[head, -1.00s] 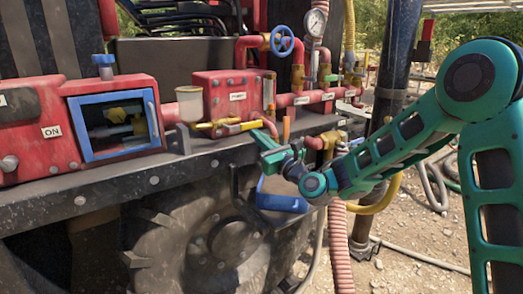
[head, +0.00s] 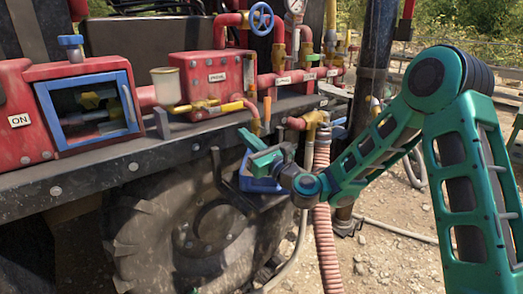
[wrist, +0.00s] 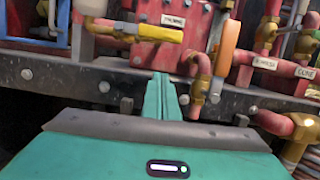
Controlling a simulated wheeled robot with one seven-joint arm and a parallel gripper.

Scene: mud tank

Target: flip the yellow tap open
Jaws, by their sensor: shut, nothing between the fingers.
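An orange lever (head: 267,112) stands upright right of the tap; it also shows in the wrist view (wrist: 229,42). A curved pipe (wrist: 201,78) is right of my fingertips. The dark metal ledge (head: 130,163) runs below. A blue-framed box (head: 47,110) is at left.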

